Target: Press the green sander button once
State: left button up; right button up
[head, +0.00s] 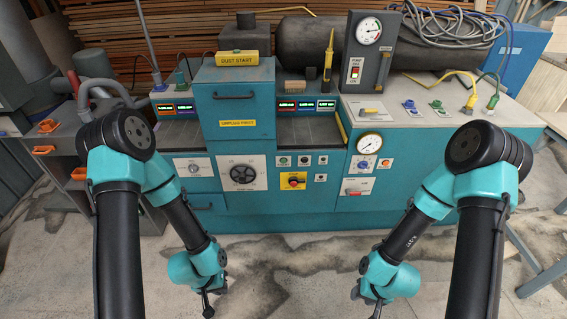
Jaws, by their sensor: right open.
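A teal workshop machine stands ahead in the head view. A small green button (283,161) sits on a white plate on its front panel, above a red knob on a yellow plate (293,181). Its lettering is too small to read, so I cannot tell if it is the sander button. My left gripper (207,302) hangs low at the left, in front of and below the panel, apart from it; its jaw gap is unclear. My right gripper (376,304) hangs low at the right, open, well away from the panel.
A black dial (243,174) is left of the buttons, and a round gauge (369,144) is right. Small dark buttons (303,161) are beside the green one. The floor before the machine is clear.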

pick_arm(q)
grip_shut()
dwell(1.2)
